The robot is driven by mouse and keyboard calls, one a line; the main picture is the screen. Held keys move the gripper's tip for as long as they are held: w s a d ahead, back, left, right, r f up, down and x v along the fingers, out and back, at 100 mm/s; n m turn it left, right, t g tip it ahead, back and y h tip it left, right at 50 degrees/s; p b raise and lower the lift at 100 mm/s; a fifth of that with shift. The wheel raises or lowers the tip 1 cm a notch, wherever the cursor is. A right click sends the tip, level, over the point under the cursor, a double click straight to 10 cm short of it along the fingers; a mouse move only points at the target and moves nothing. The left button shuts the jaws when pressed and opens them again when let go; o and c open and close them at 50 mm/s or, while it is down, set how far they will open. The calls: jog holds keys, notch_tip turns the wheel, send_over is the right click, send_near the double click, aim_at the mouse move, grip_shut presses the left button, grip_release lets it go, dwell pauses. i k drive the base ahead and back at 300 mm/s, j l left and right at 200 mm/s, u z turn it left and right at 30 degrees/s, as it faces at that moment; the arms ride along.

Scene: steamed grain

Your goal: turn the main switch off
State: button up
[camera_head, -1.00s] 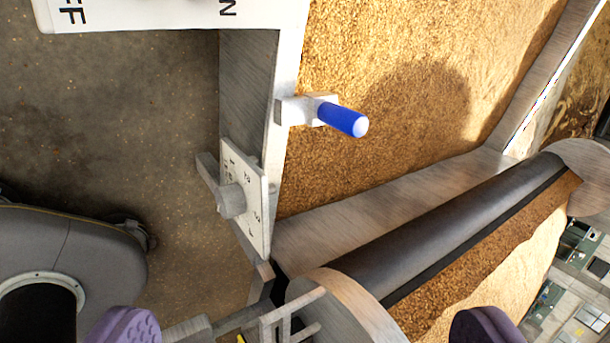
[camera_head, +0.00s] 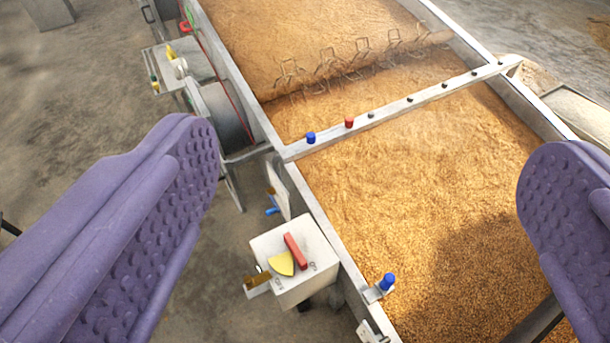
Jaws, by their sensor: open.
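A white switch box (camera_head: 298,262) stands low in the middle of the view, beside the left wall of the grain trough. On its top are a red bar handle (camera_head: 295,251) and a yellow wedge (camera_head: 281,263). Small lettering shows along its front edge, too small to read surely; the red bar's lower end lies near the right-hand mark. My gripper (camera_head: 370,150) is wide open and empty, with one purple finger at each side of the picture. The box appears between the fingers and beyond them, untouched.
The long trough (camera_head: 322,222) of grain fills the middle and right. A blue-handled lever (camera_head: 386,283) sits on its wall right of the box. A crossbar (camera_head: 410,104) carries blue, red and dark knobs. Another control box (camera_head: 178,66) stands farther back left. Bare floor lies left.

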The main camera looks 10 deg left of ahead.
aim_at(283, 264)
jog(key=i+j, duration=0.25)
jog(key=i, duration=0.15)
jog(key=i+j, duration=0.3)
jog(key=i, duration=0.1)
